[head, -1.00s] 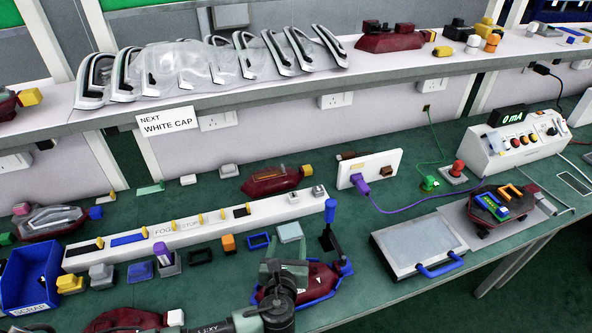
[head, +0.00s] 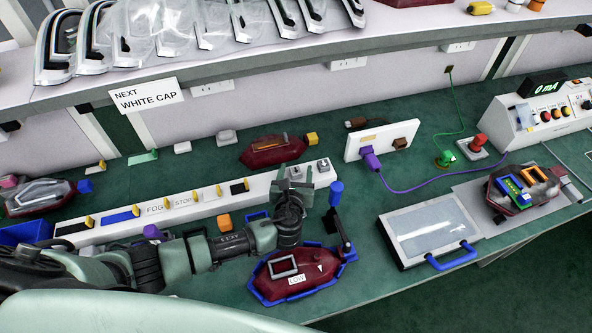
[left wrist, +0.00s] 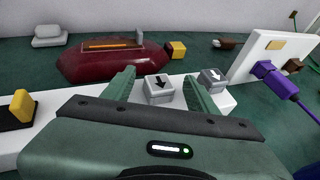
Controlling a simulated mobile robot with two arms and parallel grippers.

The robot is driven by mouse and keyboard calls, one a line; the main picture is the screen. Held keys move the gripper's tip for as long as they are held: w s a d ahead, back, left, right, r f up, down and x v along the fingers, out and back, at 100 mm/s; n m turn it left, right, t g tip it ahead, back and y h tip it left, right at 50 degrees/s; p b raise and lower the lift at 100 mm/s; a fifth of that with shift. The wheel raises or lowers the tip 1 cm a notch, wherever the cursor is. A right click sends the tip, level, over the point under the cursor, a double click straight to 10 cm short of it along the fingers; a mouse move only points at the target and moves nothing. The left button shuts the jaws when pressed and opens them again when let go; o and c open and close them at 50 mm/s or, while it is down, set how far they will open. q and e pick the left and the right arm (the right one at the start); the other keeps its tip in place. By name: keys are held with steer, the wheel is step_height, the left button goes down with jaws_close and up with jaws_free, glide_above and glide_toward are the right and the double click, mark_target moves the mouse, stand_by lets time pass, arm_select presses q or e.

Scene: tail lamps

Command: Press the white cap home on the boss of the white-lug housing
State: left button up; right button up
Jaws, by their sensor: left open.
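My left gripper (head: 295,184) is at the right end of the long white rail, its fingers open. In the left wrist view, the fingers (left wrist: 159,84) stand either side of a pale cap with a black arrow (left wrist: 160,90). Whether they touch it I cannot tell. A second, greyer cap with a white arrow (left wrist: 212,78) sits just to the right; it also shows in the head view (head: 323,165). A dark red housing (head: 300,272) lies in a blue cradle (head: 262,293), with a grey frame and a LOW label on top. Its lug colour is unclear. My right gripper is not in view.
A red housing with a yellow lug (head: 272,150) lies behind the rail (head: 205,203). A blue-handled clamp (head: 336,193) stands beside the cradle. A white socket box with a purple plug (head: 370,160) is to the right.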

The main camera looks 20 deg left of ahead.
mark_target(296, 170)
arm_select(q)
steer(key=shift+w+a+f, duration=0.1)
steer(key=shift+w+f, duration=0.1)
steer(key=shift+w, duration=0.25)
jaws_close()
steer(key=shift+r, duration=0.1)
step_height(296, 170, up, 20)
steer(key=p, duration=0.1)
steer(key=c, duration=0.7)
jaws_free()
steer(key=c, duration=0.6)
steer(key=shift+o, duration=0.2)
